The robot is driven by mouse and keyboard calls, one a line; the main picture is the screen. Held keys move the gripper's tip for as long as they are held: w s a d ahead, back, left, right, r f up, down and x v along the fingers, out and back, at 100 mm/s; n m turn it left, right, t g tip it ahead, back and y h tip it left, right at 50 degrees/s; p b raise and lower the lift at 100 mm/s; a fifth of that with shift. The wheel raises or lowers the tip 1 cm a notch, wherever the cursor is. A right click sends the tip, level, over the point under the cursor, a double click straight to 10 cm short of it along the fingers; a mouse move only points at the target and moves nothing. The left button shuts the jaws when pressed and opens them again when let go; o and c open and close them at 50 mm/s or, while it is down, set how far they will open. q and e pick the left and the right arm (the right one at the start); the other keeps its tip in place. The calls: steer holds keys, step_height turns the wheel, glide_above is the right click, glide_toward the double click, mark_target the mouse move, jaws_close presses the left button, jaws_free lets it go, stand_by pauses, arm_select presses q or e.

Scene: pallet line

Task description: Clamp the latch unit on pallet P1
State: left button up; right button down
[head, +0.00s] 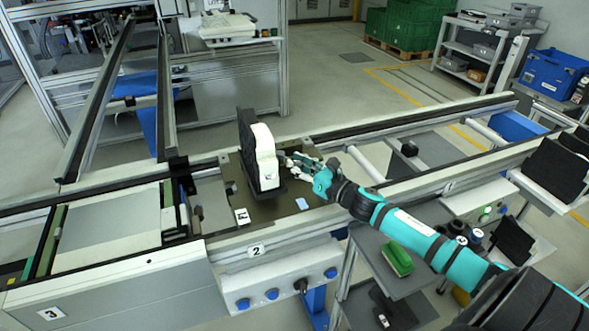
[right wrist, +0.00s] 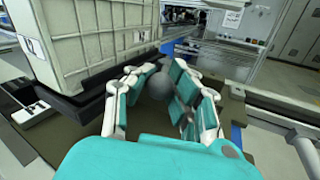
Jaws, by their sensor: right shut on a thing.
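The latch unit (head: 265,158), a white body with a dark plate on its left side, stands upright on the pallet (head: 288,208) at station 2. In the right wrist view its pale ribbed side (right wrist: 95,42) rises at the left from a black base. My right gripper (head: 305,162) is just right of the unit, low over the pallet. In the right wrist view its fingers (right wrist: 160,95) are closed around a dark grey ball knob (right wrist: 159,86). The part below the knob is mostly hidden by the fingers. My left gripper is not in view.
The pallet sits between the conveyor's side rails (head: 420,178).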

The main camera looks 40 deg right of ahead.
steer(key=shift+a, duration=0.2)
steer(key=c, duration=1.1)
jaws_free()
steer(key=shift+s+a+r, duration=0.1)
steer(key=shift+a, duration=0.05)
steer(key=shift+d, duration=0.2)
steer(key=shift+s, duration=0.15)
steer(key=v, duration=1.1)
steer(key=shift+s+d, duration=0.1)
steer(key=shift+s, duration=0.2)
steer(key=shift+c, duration=0.2)
